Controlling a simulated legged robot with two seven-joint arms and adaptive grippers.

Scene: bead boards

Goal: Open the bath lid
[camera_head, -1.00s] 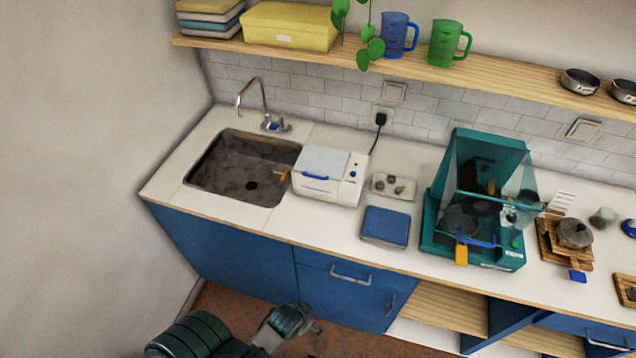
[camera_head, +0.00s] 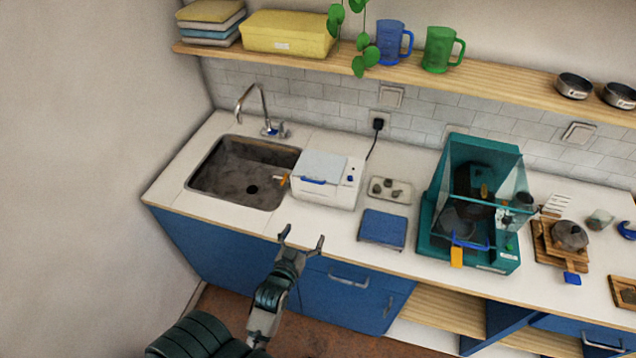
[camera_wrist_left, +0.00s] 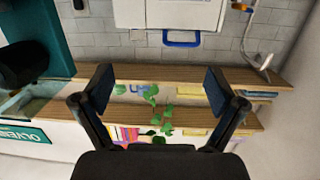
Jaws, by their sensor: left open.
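The bath is a white box (camera_head: 340,196) on the counter, right of the sink. Its pale lid (camera_head: 325,165) is closed on top, with a blue handle (camera_head: 313,181) at its front edge. In the left wrist view the blue handle (camera_wrist_left: 182,44) shows at the top, beyond my fingers. My left gripper (camera_head: 302,238) is open and empty, in front of the counter edge and apart from the bath. Its two spread fingers also show in the left wrist view (camera_wrist_left: 160,88). My right gripper is not in view.
A sink (camera_head: 243,172) with a tap lies left of the bath, and an orange tab (camera_head: 283,181) sits between them. A blue pad (camera_head: 383,228), a small tray (camera_head: 388,190) and a teal clear-walled case (camera_head: 428,240) stand to the right. A shelf (camera_head: 500,82) runs above.

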